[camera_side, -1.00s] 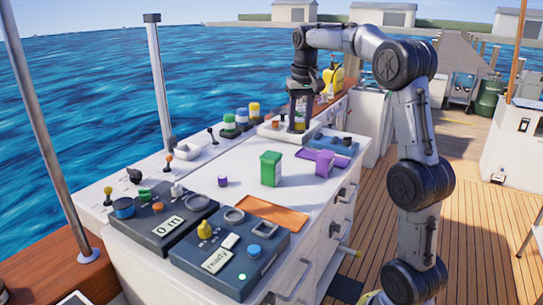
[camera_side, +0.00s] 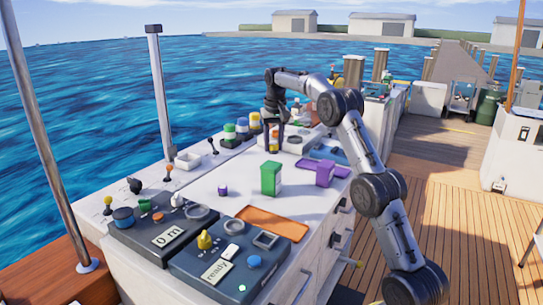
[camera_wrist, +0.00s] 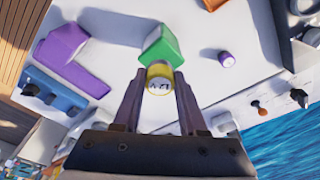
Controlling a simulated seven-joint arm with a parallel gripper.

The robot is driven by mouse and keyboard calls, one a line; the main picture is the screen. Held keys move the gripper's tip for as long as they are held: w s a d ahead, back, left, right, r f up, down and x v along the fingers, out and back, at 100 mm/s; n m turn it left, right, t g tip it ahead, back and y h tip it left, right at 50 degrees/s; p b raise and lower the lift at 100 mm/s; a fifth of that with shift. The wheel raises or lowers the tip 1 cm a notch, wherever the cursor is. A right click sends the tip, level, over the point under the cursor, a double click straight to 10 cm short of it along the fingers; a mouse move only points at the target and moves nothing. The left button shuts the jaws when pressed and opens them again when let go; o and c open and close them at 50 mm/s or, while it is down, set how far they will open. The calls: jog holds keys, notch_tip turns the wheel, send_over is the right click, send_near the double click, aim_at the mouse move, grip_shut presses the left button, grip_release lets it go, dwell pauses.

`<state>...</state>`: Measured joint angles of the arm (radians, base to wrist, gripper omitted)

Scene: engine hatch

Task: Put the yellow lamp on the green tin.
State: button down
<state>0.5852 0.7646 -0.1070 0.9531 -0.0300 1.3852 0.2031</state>
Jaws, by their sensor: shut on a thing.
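The green tin (camera_side: 271,179) stands upright on the white worktop; it also shows in the wrist view (camera_wrist: 163,45). My gripper (camera_side: 273,149) points down behind the tin in the side view. In the wrist view my gripper (camera_wrist: 159,84) is shut on the yellow lamp (camera_wrist: 160,72), which has a pale face with dark marks. There the lamp overlaps the near edge of the tin. I cannot tell the gap between them. In the side view the lamp is small and partly hidden by the fingers.
A purple box (camera_side: 325,173) stands right of the tin, and an orange tray (camera_side: 272,223) lies in front. A small purple cylinder (camera_side: 223,190) stands to the left. Dark control panels (camera_side: 218,262) fill the front.

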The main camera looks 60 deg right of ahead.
aim_at(272, 165)
jog(key=shift+w+d+f, duration=0.3)
jog(key=shift+w+f, duration=0.1)
jog(key=shift+f, duration=0.15)
jog(key=shift+w+d+f, duration=0.1)
jog(key=shift+w+f, duration=0.1)
jog(key=shift+f, duration=1.65)
jog(key=shift+f, duration=0.2)
jog(key=shift+c, duration=2.3)
grip_release()
jog(key=shift+r, duration=0.1)
jog(key=r, duration=0.7)
jog(key=s+a+r, duration=0.1)
jog(key=r, duration=0.3)
jog(key=shift+r, duration=0.15)
jog(key=shift+s+a+r, duration=0.1)
jog(key=shift+a+r, duration=0.05)
jog(key=shift+r, duration=0.25)
